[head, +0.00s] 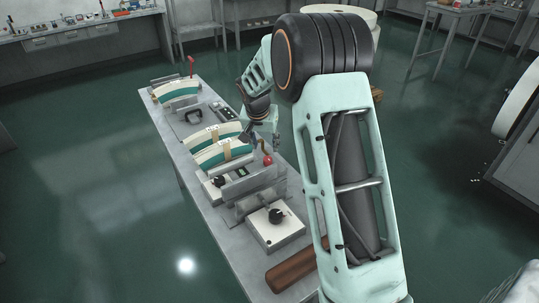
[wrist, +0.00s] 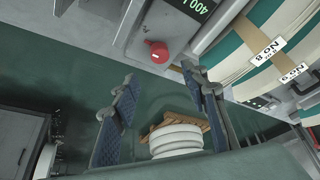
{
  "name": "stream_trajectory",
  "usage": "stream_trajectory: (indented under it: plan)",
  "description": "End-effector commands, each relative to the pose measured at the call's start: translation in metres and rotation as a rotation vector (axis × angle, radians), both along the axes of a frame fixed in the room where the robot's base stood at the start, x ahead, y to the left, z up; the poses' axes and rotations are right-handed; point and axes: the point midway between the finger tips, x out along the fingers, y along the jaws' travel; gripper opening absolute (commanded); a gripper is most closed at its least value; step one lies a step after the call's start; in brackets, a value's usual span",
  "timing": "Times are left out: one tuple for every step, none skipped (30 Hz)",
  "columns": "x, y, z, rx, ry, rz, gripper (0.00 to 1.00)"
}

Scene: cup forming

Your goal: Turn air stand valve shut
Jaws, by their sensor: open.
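A red knob (wrist: 158,52) sits on a light grey unit below a green-lit number display (wrist: 192,8) in the wrist view. I cannot tell for sure whether it is the air stand valve. My gripper (wrist: 158,78) is open and empty, with its two dark blue pads apart and the knob just beyond the fingertips. In the head view my gripper (head: 262,125) is over the right side of the bench (head: 222,228), beside curved green-and-white pieces (head: 222,152). My fingers are small and partly hidden in that view.
The bench also holds a box with a black knob (head: 276,215), a brown roller (head: 290,270), another curved piece (head: 177,92) and a thin red upright part (head: 190,66) at the far end. Labelled curved pieces (wrist: 240,65) are close on the right in the wrist view. Floor is clear left of the bench.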

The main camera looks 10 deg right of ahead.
Motion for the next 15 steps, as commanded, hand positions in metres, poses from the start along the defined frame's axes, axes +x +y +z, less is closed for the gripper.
stream_trajectory:
  plan:
    - [0.002,-0.001,-0.007,0.000,0.002,0.001,0.41]
    - [0.003,-0.002,-0.011,0.000,0.003,0.001,0.41]
    - [0.005,-0.003,-0.017,-0.001,0.004,0.000,0.41]
    - [0.007,-0.004,-0.023,-0.001,0.005,0.000,0.41]
    - [0.009,-0.005,-0.027,0.000,0.003,0.001,0.41]
    - [0.012,-0.006,-0.034,0.000,0.003,0.001,0.41]
    - [0.014,-0.007,-0.039,-0.001,0.004,0.000,0.41]
    - [0.016,-0.007,-0.044,0.000,0.003,0.001,0.41]
    - [0.019,-0.008,-0.050,0.000,0.002,0.001,0.41]
    - [0.020,-0.009,-0.055,0.000,0.002,0.001,0.41]
    - [0.022,-0.009,-0.059,0.000,0.002,0.001,0.41]
    - [0.024,-0.010,-0.064,0.000,0.002,0.001,0.41]
    - [0.025,-0.011,-0.069,0.000,0.002,0.002,0.41]
    - [0.027,-0.011,-0.071,0.000,0.001,0.002,0.41]
    - [0.029,-0.012,-0.075,-0.001,0.000,0.002,0.41]
